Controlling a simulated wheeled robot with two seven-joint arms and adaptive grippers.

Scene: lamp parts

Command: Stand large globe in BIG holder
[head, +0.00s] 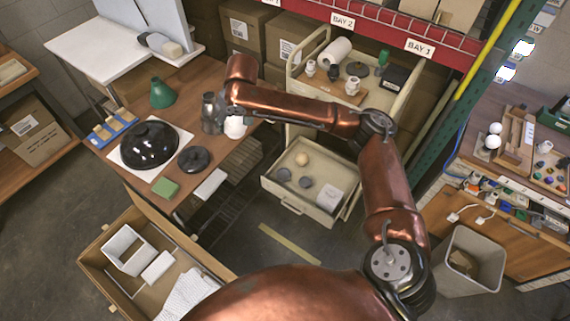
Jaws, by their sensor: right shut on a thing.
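My right gripper (233,117) is over the right end of the wooden table and is largely hidden by my copper forearm. It is shut on a white rounded thing (235,129), which looks like the large globe; only part of it shows. Two smaller white globes (491,142) are by a wooden rack (517,137) on the right-hand bench. I cannot tell which thing is the BIG holder; no such label is legible. My left gripper is not in view.
The wooden table (198,78) bears a black dome shade (149,146), a dark disc (195,159), a green shade (162,92) and a green block (165,188). An open drawer (293,198) juts out below a cart. A bin (468,262) stands right.

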